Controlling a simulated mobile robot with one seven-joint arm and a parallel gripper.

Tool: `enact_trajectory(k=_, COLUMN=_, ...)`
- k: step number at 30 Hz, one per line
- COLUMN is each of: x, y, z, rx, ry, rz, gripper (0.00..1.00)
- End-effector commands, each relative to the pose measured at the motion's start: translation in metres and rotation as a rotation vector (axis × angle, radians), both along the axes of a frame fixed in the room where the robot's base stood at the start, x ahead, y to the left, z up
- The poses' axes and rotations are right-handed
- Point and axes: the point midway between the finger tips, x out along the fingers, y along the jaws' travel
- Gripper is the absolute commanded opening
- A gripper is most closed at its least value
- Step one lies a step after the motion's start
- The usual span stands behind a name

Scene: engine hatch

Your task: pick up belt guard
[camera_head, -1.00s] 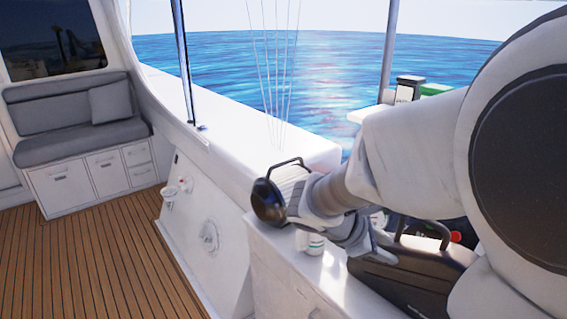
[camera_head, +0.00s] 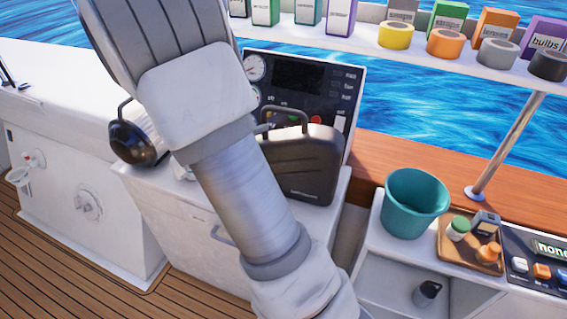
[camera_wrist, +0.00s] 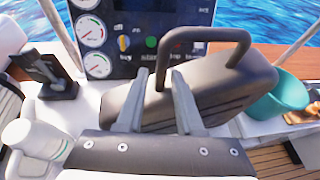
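A dark grey, flat case-like piece with a loop handle on top (camera_head: 312,172) stands on the white counter in front of the instrument panel. I take it to be the belt guard; its small label is not legible. It also shows in the wrist view (camera_wrist: 232,97), running from the centre to the right, with its handle at upper middle. Nothing is clearly held; contact cannot be told. In the head view my arm hides the gripper and the case's left side.
The gauge panel (camera_head: 318,84) rises behind. A black round lamp (camera_head: 130,140) is left in the head view. A white bottle (camera_wrist: 38,138) and a dark stand (camera_wrist: 50,78) are left in the wrist view. A teal bucket (camera_head: 412,205) and wooden tray (camera_head: 449,247) stand right.

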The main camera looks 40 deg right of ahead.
Motion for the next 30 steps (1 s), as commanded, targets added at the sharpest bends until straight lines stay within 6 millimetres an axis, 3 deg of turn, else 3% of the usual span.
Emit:
enact_trajectory(k=18, x=0.021, y=-0.06, z=-0.029, rx=-0.001, ry=-0.001, rz=-0.002, gripper=0.36)
enact_trajectory(k=27, x=0.023, y=-0.064, z=-0.031, rx=0.001, ry=-0.002, rz=-0.001, gripper=0.36)
enact_trajectory(k=30, x=0.023, y=-0.064, z=-0.031, rx=0.001, ry=-0.002, rz=-0.001, gripper=0.2)
